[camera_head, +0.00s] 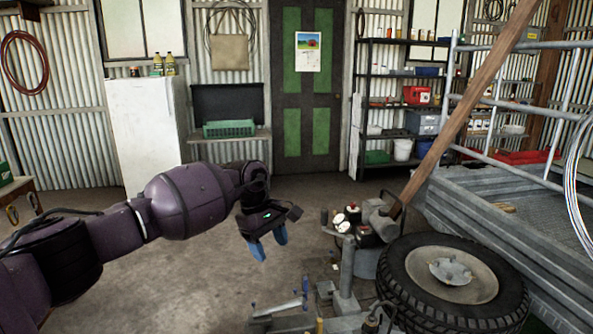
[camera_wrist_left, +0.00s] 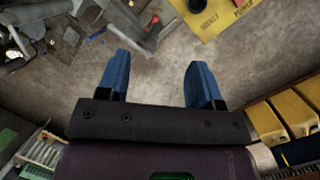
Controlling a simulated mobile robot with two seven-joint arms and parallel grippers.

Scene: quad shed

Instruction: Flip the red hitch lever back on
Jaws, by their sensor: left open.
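My left gripper (camera_head: 269,244) hangs over bare floor near the middle of the head view, left of the trailer hitch area. Its blue fingers are apart and empty, as the left wrist view also shows (camera_wrist_left: 158,62). A small red part (camera_head: 364,231) shows among the metal hitch parts (camera_head: 347,260) right of the gripper. It is too small to tell whether it is the hitch lever or how it is set. In the left wrist view, small red bits (camera_wrist_left: 155,19) show among metal parts beyond the fingers. My right gripper is not in view.
A large tyre (camera_head: 405,285) lies in front of the metal trailer (camera_head: 500,215) at right. A wooden beam (camera_head: 455,125) slants above the hitch. A white fridge (camera_head: 145,130) and shelves stand at the back.

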